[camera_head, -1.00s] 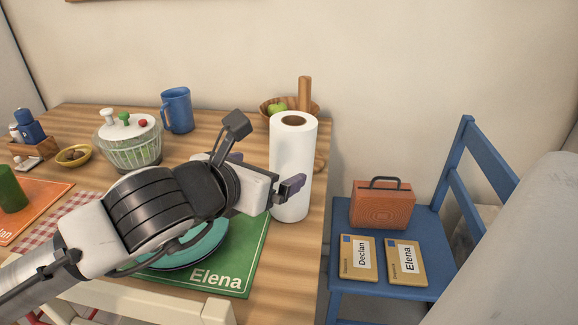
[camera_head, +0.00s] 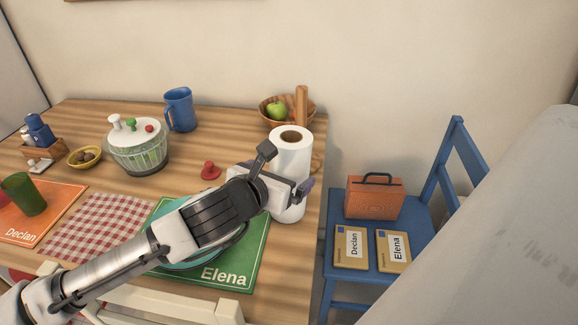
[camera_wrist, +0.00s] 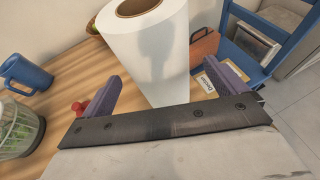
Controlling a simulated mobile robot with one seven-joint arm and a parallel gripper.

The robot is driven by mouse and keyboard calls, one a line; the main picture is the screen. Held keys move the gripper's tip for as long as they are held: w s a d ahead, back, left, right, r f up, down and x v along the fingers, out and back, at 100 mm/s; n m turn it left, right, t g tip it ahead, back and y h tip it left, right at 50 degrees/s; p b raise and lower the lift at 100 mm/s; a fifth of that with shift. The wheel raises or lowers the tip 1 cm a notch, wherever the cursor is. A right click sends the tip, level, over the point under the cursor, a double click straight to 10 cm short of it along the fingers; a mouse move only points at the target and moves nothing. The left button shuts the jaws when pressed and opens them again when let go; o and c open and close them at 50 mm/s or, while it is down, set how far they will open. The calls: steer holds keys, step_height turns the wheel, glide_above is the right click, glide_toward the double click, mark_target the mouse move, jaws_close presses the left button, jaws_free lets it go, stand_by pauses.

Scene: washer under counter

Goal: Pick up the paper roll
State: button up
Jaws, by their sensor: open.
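The white paper roll (camera_head: 291,150) stands upright on the wooden table near its right edge, with its brown core showing on top. My gripper (camera_head: 284,190) is in front of the roll and hides part of its lower half. In the wrist view the roll (camera_wrist: 150,55) rises just beyond and between the two purple fingers of my open gripper (camera_wrist: 168,92). The fingers are apart, with nothing held between them. I cannot tell exactly how deep the roll sits between them.
A wooden bowl (camera_head: 269,121) with a green apple stands behind the roll. A blue mug (camera_head: 179,110), a salad spinner (camera_head: 137,157) and a red object (camera_head: 210,171) are to the left. A blue chair (camera_head: 347,277) with an orange case (camera_head: 373,199) stands right of the table.

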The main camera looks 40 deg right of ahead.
steer(key=shift+p+x, duration=0.4)
steer(key=shift+x, duration=2.25)
steer(key=shift+w, duration=0.1)
steer(key=shift+a, duration=0.1)
steer(key=shift+c, duration=0.4)
steer(key=c, duration=0.9)
steer(key=shift+c, duration=0.6)
steer(key=shift+r, duration=0.1)
